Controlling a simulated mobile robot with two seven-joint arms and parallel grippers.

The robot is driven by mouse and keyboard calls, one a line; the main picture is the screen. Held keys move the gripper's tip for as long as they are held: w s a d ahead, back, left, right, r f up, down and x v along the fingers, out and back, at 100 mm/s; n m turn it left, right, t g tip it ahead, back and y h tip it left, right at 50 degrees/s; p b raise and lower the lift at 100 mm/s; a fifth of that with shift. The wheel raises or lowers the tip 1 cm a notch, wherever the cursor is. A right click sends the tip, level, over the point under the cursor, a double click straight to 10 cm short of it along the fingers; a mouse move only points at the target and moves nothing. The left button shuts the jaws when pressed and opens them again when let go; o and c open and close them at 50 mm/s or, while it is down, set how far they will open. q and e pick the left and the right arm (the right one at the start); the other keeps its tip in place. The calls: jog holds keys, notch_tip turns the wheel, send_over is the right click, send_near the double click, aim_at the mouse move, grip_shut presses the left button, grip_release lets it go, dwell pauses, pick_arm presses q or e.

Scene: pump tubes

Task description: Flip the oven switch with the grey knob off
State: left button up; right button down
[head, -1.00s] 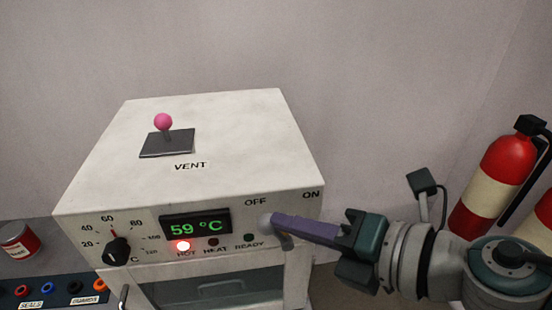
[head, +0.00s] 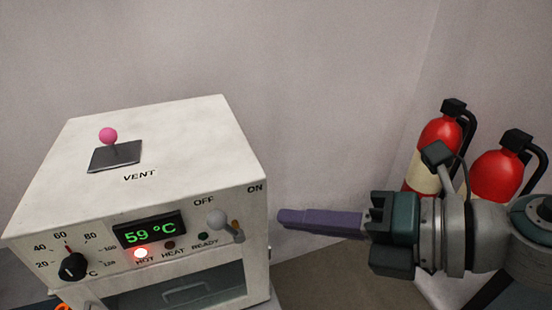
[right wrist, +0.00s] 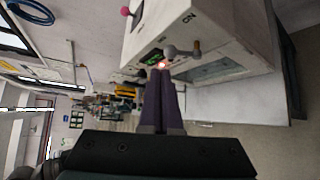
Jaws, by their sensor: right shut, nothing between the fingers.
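The white oven (head: 185,150) stands at the left in the head view. Its switch has a round grey knob (head: 217,219) on the front face, below the OFF label (head: 204,202). The knob leans left, toward OFF and away from the ON label (head: 255,188). The knob also shows in the right wrist view (right wrist: 170,51). My right gripper (head: 281,218), with purple fingers, is shut and empty. Its tips point left and are apart from the knob, to its right. My left gripper is not in view.
A pink-knobbed VENT lever (head: 108,136) stands on the oven's top. The display (head: 150,231) reads 59 °C, and the red HOT light (head: 141,253) glows. A black dial (head: 73,267) is at the front left. Two red fire extinguishers (head: 497,172) stand at the right, behind my right arm.

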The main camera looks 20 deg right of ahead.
jog(key=shift+b+v, duration=0.4)
jog(key=shift+v, duration=1.4)
jog(key=shift+r, duration=0.15)
